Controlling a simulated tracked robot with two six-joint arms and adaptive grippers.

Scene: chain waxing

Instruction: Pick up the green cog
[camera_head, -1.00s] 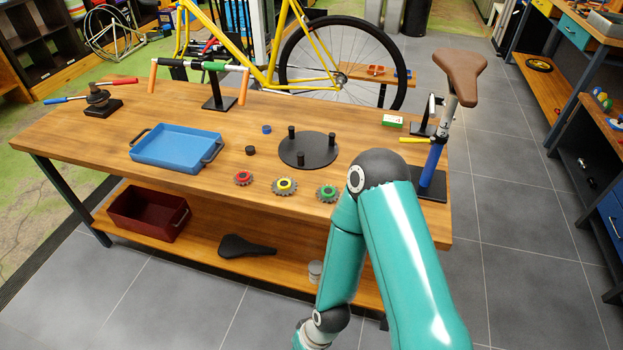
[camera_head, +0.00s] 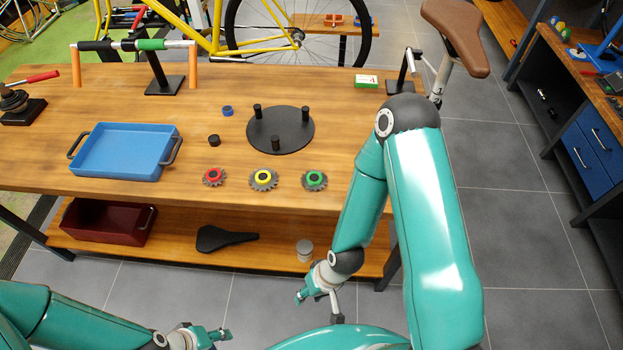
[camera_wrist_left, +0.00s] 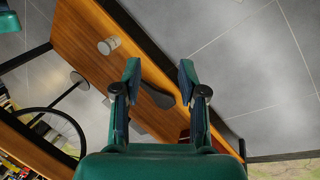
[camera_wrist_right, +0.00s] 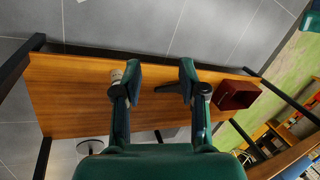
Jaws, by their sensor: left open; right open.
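The green cog (camera_head: 314,180) is a grey toothed wheel with a green ring, lying flat near the table's front edge in the head view. A yellow cog (camera_head: 263,179) and a red cog (camera_head: 214,176) lie in a row to its left. My left gripper (camera_head: 222,335) is low at the bottom of the head view, in front of the table; its fingers are apart and empty in the left wrist view (camera_wrist_left: 158,75). My right gripper (camera_head: 301,296) is below the tabletop, in front of the lower shelf; its fingers are apart and empty in the right wrist view (camera_wrist_right: 160,75). Neither wrist view shows the cog.
A black disc with upright pegs (camera_head: 280,137) stands behind the cogs. A blue tray (camera_head: 121,172) is to the left. The lower shelf (camera_head: 180,250) holds a dark red bin (camera_head: 108,222), a black saddle (camera_head: 226,238) and a grey can (camera_head: 304,250). Tabletop right of the green cog is partly hidden by my arm.

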